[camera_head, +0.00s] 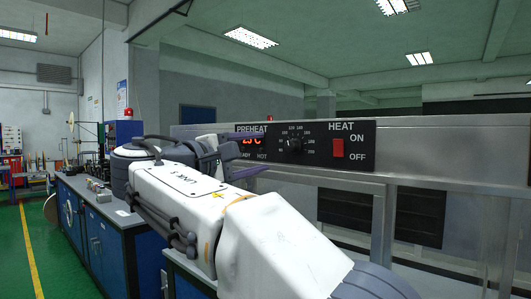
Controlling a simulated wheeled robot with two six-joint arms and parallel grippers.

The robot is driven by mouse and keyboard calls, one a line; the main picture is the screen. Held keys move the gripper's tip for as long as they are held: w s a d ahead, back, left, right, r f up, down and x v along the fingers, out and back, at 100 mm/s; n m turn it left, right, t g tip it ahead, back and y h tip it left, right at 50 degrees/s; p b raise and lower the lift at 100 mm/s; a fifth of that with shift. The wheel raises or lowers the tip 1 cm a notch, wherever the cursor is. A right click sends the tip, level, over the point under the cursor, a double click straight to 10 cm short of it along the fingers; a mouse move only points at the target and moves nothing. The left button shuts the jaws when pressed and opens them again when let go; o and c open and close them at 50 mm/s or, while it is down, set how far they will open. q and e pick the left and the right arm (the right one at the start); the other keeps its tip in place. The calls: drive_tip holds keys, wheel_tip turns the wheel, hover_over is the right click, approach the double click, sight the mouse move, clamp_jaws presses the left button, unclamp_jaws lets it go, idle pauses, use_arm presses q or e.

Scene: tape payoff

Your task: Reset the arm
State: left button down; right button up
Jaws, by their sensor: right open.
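My right arm (185,195) reaches in from the lower right, with white links and a dark wrist. My right gripper (250,154) is open, its fingers pointing right in front of the left part of a black control panel (320,153). I see nothing held between the fingers. The fingers cover part of the panel's PREHEAT display. I cannot tell whether they touch the panel. My left gripper is not in view.
The panel has a round dial (293,144) and a red HEAT switch (338,148). It sits on a steel machine (450,152) filling the right side. A blue-fronted workbench (100,240) stands at left. Green floor (55,275) is clear beyond it.

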idle(0.3)
drive_tip(key=s+d+f+n+g+y+p, duration=0.1)
drive_tip(key=s+d+f+g+y+p, duration=0.2)
drive_tip(key=f, duration=0.6)
drive_tip(key=s+d+f+n+g+y+p, duration=0.1)
drive_tip(key=s+d+f+g+y+p, duration=0.25)
drive_tip(key=f, duration=0.55)
drive_tip(key=s+d+f+m+g+y+p, duration=0.1)
drive_tip(key=s+f, duration=0.3)
drive_tip(key=s, duration=0.4)
drive_tip(key=s+d+f+m+g+y+p, duration=0.2)
drive_tip(key=s+f+m+g, duration=0.2)
drive_tip(key=s, duration=0.4)
drive_tip(key=s+d+f+m+g+y+p, duration=0.1)
drive_tip(key=s+f+m+g+y, duration=0.1)
drive_tip(key=s+f, duration=0.3)
drive_tip(key=s+g, duration=0.1)
drive_tip(key=s, duration=0.2)
drive_tip(key=shift+d+f+p, duration=0.25)
drive_tip(key=shift+d+p, duration=0.1)
drive_tip(key=shift+p, duration=0.05)
drive_tip(key=shift+s+g+y, duration=0.1)
drive_tip(key=shift+g+y, duration=0.15)
